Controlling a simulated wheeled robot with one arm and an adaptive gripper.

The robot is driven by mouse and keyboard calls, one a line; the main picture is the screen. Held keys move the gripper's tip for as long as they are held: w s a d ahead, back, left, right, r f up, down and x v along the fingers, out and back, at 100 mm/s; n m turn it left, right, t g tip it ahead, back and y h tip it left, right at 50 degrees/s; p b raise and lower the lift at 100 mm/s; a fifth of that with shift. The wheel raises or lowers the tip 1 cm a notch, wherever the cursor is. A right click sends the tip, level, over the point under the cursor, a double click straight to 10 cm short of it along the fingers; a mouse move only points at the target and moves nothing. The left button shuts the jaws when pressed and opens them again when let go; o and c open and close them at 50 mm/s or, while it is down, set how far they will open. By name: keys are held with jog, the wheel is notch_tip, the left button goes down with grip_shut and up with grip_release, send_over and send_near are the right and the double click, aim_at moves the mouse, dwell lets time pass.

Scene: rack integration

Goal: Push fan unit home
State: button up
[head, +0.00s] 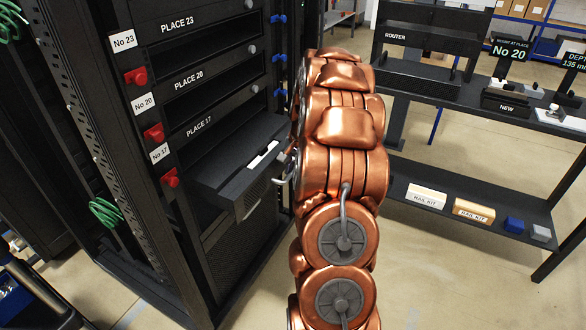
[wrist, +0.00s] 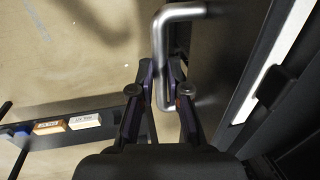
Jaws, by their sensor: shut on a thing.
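The fan unit (head: 225,178) is a dark, drawer-like box with a white strip on top. It sticks out of the rack at the slot marked PLACE 17 in the head view. In the wrist view its dark body with the pale strip (wrist: 272,65) is on the right. A bent metal handle (wrist: 180,12) reaches down between my fingers; part of it also shows in the head view (head: 281,181). My gripper (wrist: 163,88) is shut on this handle. In the head view my copper arm hides the gripper.
The rack (head: 140,185) has dark slots marked PLACE 23 and PLACE 20 above the unit, with red latches (head: 154,132) on its left post. At right, a shelf (head: 470,205) carries rail kit boxes (head: 427,196), a router and small parts. Floor shows between rack and shelf.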

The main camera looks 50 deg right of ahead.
grip_shut()
jog(key=shift+w, duration=0.1)
